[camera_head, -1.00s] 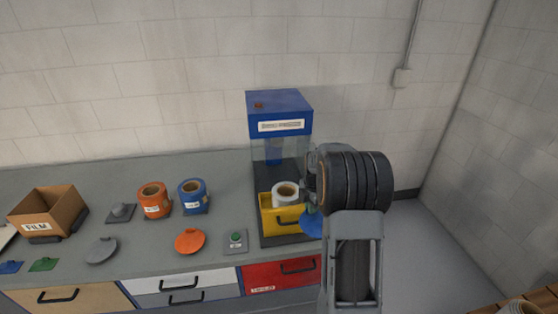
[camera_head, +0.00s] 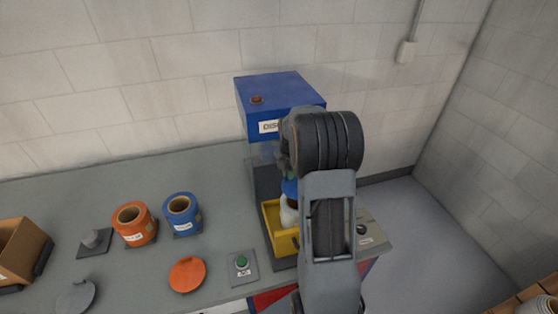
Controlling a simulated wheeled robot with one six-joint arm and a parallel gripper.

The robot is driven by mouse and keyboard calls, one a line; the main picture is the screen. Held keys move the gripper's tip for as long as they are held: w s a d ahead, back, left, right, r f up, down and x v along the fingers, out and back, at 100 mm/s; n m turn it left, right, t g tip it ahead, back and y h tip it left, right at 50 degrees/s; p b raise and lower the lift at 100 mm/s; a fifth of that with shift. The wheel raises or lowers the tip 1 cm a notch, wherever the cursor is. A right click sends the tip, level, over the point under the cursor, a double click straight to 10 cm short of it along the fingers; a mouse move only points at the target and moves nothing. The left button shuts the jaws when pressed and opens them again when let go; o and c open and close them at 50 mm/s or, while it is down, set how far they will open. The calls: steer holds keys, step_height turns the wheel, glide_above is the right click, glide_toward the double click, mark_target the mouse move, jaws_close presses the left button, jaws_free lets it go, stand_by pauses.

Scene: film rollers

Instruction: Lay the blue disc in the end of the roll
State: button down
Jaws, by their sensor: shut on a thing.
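The white film roll (camera_head: 288,213) stands in the yellow holder (camera_head: 270,215) of the blue-topped machine and is partly hidden by my arm. The blue disc (camera_head: 290,188) shows as a small blue patch just above the roll, mostly hidden behind my arm. My gripper (camera_head: 289,172) is shut on the blue disc, over the roll. Its fingers are largely hidden by my wrist. I cannot tell whether the disc touches the roll.
The machine's blue top (camera_head: 275,98) rises behind my gripper. The grey bench behind the rolls is clear.

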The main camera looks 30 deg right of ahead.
steer(key=shift+w+f, duration=0.1)
steer(key=shift+w, duration=0.35)
steer(key=shift+s+f+b, duration=0.1)
steer(key=shift+f+b, duration=0.4)
steer(key=shift+f, duration=0.05)
steer(key=shift+f+b, duration=2.25)
steer(key=shift+f, duration=1.05)
steer(key=shift+d, duration=0.15)
steer(key=c, duration=0.6)
jaws_free()
steer(key=shift+r, duration=0.1)
steer(key=shift+r+p, duration=2.25)
steer(key=shift+r, duration=1.1)
